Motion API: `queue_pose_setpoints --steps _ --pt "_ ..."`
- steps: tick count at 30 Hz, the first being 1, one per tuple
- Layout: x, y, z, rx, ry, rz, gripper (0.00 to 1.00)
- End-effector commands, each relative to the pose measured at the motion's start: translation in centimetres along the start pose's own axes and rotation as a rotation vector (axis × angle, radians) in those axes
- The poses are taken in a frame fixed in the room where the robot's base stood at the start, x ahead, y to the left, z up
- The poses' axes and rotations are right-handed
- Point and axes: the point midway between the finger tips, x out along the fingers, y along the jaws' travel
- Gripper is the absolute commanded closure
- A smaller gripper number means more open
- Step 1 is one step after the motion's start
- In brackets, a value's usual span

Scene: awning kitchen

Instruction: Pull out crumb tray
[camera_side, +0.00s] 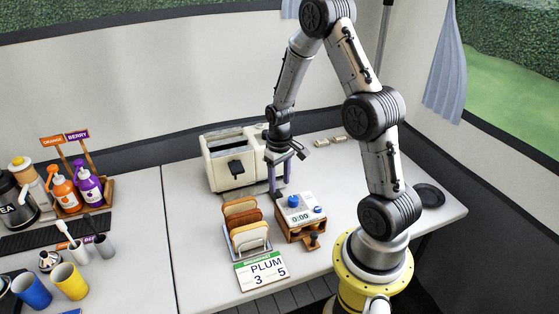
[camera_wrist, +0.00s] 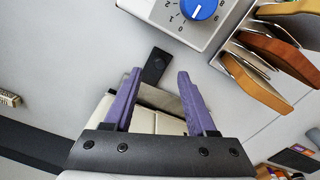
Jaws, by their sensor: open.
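The cream toaster (camera_side: 222,172) stands at the back of the counter, with dark slots on top and a dark lever (camera_side: 236,168) on its front. In the wrist view part of the toaster's cream body (camera_wrist: 145,122) shows between and behind my fingers. A dark flat tab (camera_wrist: 155,65) shows by the fingertips, close to the left one; I cannot tell for sure if it is the crumb tray's handle. My gripper (camera_side: 279,187) (camera_wrist: 160,76) points down beside the toaster's right end, its purple fingers apart and empty. The crumb tray itself is not clearly visible.
Bottles and cups stand at the left. The counter right of the timer is mostly clear.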

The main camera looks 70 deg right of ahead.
Motion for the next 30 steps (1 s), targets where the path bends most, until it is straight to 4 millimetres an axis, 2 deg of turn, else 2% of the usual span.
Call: queue_pose_setpoints --steps 1,6,12,18,28,30 --pt "-1.3 0.0 -0.1 0.0 0.008 0.001 0.43" --pt "-5.0 0.0 -0.2 0.0 0.008 0.001 0.43" --pt "-8.2 0.0 -0.1 0.0 0.005 0.001 0.43" --pt "-9.5 0.0 0.0 0.0 0.002 0.0 0.43" --pt "-9.6 -0.1 0.0 -0.001 0.001 0.0 0.43" --pt "-9.8 -0.6 -0.1 -0.016 0.008 0.001 0.43"
